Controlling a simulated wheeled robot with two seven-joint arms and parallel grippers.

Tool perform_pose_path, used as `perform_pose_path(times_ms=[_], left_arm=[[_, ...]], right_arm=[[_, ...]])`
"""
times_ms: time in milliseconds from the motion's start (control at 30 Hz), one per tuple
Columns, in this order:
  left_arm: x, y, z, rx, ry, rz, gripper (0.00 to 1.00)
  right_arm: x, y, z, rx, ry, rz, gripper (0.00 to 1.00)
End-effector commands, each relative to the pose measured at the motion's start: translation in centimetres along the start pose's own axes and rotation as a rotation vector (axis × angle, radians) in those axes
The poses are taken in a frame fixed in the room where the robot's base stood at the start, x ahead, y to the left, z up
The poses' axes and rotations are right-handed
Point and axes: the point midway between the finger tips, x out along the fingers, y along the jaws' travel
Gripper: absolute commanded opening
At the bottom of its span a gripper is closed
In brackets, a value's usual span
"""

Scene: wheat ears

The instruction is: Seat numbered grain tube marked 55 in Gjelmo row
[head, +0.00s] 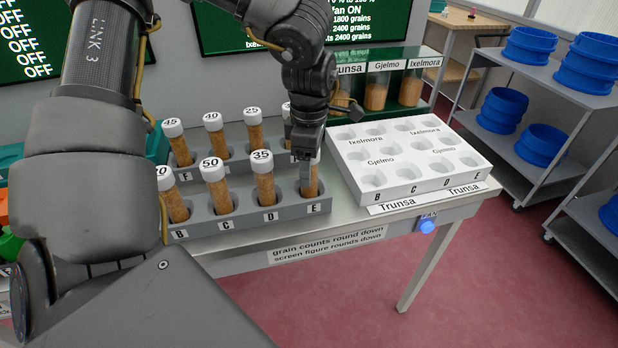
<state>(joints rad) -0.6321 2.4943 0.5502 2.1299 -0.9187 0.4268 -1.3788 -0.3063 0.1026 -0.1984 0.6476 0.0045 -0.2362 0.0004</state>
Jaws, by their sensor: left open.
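A grey rack (240,216) holds two rows of capped grain tubes. Readable caps are 45 (172,127), 10 (212,121), 25 (252,115), 50 (212,168) and 35 (262,160); the front-left cap is cut off by my arm. No cap reading 55 can be made out. My left gripper (308,168) is open, pointing down at the front-row tube in column E (316,180), its fingers beside the tube's top; that cap's number is hidden. A white tray (400,185) with the Gjelmo row (381,161) stands right of the rack, its visible holes empty. My right gripper is out of view.
Labelled grain jars (376,95) stand in a green holder behind the tray. A blue button (427,225) is on the table's front edge. Shelves with blue stacked sieves (530,45) stand at right. A back-row tube (287,113) is mostly hidden by my arm.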

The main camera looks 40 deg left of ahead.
Motion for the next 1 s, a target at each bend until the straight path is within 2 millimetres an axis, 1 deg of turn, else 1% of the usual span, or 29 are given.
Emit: perform_pose_path(times_ms=[100,300,500,700,900,1000], left_arm=[[0.56,-0.01,0.01,0.000,0.000,0.001,0.65],[0.59,0.01,0.03,0.000,-0.001,0.002,0.65],[0.58,0.02,0.03,0.000,-0.001,0.001,0.38],[0.58,0.02,0.02,0.000,0.000,0.001,0.13],[0.51,0.03,0.03,0.000,-0.001,0.002,0.13],[-0.04,0.06,0.05,0.001,-0.001,0.003,0.13]], right_arm=[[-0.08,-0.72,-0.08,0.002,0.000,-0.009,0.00],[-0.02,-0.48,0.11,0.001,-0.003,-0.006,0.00],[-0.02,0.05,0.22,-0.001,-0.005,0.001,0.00],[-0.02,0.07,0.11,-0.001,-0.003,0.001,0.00],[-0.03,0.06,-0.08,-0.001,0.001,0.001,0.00],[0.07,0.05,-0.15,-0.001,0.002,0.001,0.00]])
